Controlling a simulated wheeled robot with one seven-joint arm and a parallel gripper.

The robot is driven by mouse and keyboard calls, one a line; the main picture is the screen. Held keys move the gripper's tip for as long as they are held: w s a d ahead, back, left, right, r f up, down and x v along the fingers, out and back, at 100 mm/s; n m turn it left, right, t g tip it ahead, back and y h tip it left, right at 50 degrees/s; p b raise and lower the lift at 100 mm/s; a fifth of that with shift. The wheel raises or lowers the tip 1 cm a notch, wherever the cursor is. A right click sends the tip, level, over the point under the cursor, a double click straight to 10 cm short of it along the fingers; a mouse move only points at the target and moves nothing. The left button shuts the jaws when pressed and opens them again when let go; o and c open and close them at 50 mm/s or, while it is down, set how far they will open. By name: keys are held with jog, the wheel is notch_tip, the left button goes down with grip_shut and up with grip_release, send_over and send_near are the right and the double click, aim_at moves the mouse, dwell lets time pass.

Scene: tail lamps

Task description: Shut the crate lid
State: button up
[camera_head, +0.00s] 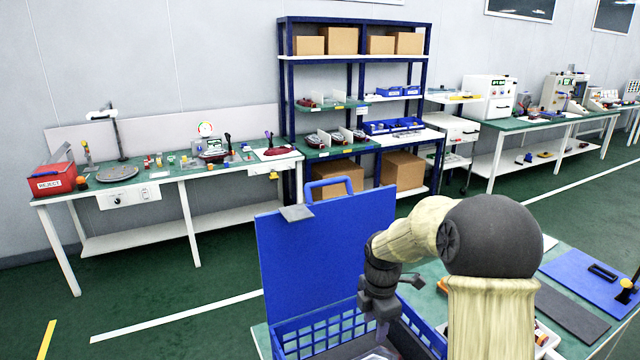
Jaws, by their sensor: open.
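A blue crate (290,340) with slatted walls stands on a green-topped table at the bottom of the head view. Its flat blue lid (325,255) stands up, open, along the crate's far left side. The lid has a blue loop handle (331,184) at its top edge and a grey tab near its upper left corner. My gripper (382,330) points down over the crate opening, in front of the lid's right part. It is open. Its fingertips are small and dark against the crate, and my arm hides the crate's right part. A pale item shows low inside the crate.
The green table (440,300) continues right, holding a blue panel (595,272) and a dark mat (568,310). Behind are a workbench with a red reject bin (52,181), a blue shelf rack (282,100) with cardboard boxes, and open green floor between.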

jog(key=s+m, duration=0.2)
jog(key=s+r+m, duration=0.1)
jog(key=s+m, duration=0.1)
jog(key=m, duration=0.1)
jog(key=s+m+t, duration=0.1)
jog(key=s+m, duration=0.2)
jog(key=shift+a+r, duration=0.25)
jog(key=shift+r, duration=0.05)
grip_shut()
jog(key=s+m+t, duration=0.1)
jog(key=s+m, duration=1)
jog(key=m, duration=0.2)
jog(key=shift+d+r, duration=0.15)
jog(key=shift+r, duration=0.05)
jog(key=shift+s, duration=0.1)
